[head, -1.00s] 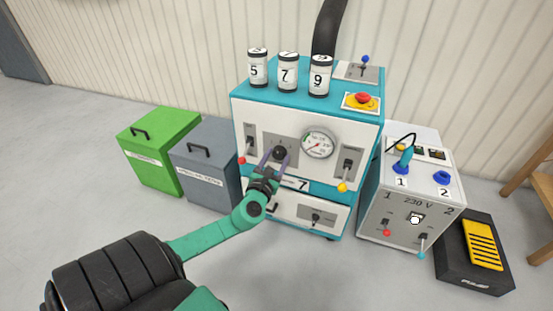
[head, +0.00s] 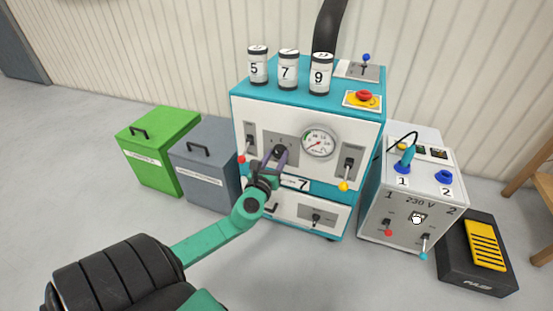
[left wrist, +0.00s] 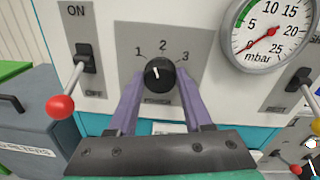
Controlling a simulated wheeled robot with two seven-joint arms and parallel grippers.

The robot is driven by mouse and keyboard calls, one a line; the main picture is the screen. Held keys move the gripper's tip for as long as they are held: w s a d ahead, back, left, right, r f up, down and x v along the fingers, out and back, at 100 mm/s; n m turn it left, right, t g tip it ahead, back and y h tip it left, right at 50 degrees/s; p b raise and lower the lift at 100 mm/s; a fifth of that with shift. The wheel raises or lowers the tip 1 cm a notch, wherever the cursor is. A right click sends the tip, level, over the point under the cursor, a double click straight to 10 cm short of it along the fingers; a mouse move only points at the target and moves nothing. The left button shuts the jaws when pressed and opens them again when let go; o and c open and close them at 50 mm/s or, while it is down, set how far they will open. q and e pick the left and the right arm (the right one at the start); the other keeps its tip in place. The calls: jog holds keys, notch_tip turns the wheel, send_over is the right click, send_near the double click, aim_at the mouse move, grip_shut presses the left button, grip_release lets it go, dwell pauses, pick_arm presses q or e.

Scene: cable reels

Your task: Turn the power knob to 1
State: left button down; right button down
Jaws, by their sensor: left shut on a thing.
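The black power knob (left wrist: 160,73) sits on a grey plate (left wrist: 205,40) marked 1, 2 and 3 on the front of the teal and white machine. Its short white mark points up and slightly left in the left wrist view, between the 1 and the 2. My left gripper (left wrist: 158,85) has its purple fingers on either side of the knob and is shut on it. In the head view my left gripper (head: 274,164) reaches the knob (head: 279,151) from the front, partly covering its plate. My right gripper is not in view.
A red-tipped ON/OFF lever (left wrist: 60,106) is left of the knob. A pressure gauge (head: 319,142) and a yellow-tipped lever (head: 344,186) are to its right. Numbered cans stand on top. Green (head: 158,150) and grey (head: 206,175) bins stand left, a 230 V box (head: 405,215) right.

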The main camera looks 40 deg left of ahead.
pick_arm(q)
jog(key=shift+f+n, duration=0.1)
jog(key=shift+n, duration=0.4)
jog(key=shift+n+b, duration=0.45)
jog(key=shift+n, duration=0.75)
jog(key=shift+a+n, duration=0.1)
jog(key=shift+n, duration=0.8)
jog(key=shift+b, duration=0.3)
jog(key=shift+c, duration=1.6)
grip_release()
jog(key=shift+s, duration=0.1)
